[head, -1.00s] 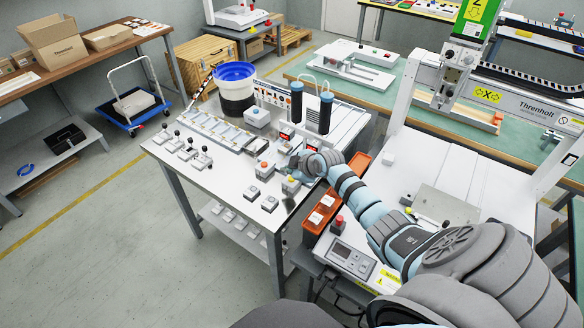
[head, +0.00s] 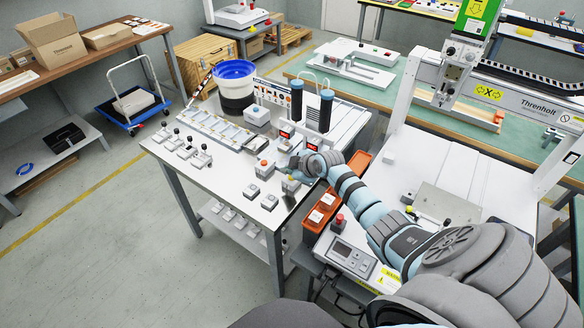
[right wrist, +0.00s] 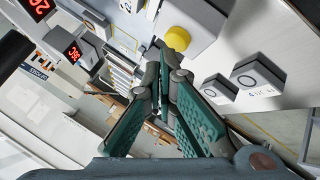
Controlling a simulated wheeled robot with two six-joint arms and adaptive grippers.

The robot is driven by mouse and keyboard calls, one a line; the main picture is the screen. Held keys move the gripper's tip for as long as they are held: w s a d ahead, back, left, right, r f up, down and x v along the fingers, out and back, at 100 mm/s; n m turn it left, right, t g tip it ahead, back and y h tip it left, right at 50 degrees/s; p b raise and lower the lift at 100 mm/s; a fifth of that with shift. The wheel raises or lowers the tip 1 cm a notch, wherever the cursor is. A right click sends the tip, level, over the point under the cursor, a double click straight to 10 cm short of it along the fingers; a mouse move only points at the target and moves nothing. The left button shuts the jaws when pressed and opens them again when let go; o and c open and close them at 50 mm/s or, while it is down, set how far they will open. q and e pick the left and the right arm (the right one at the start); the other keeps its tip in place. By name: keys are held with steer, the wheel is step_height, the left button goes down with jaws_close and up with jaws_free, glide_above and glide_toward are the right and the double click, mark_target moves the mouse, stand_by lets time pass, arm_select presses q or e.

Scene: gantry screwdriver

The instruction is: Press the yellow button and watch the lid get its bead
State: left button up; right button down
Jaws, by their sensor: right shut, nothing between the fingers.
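The yellow button (right wrist: 177,39) sits on a white box in the right wrist view, just beyond my fingertips. In the head view the yellow button (head: 290,178) is small and lies just below my right gripper (head: 297,163). That gripper is shut and empty; its green-padded fingers (right wrist: 160,62) meet close to the button's box in the wrist view. I cannot tell whether they touch it. A flat grey plate (head: 447,204) lies on the gantry bed; I cannot tell whether it is the lid. No bead can be made out. My left gripper is not in view.
Close by stand grey button boxes (head: 252,191), an orange-topped box (head: 263,166) and two dark cylinders (head: 326,110). The gantry head (head: 446,82) stands at upper right.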

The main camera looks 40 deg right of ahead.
steer(key=shift+f+b, duration=0.45)
stand_by(0.6)
steer(key=shift+r+p, duration=0.9)
steer(key=shift+r, duration=0.1)
step_height(320, 180, up, 6)
steer(key=p, duration=0.5)
steer(key=shift+f, duration=0.1)
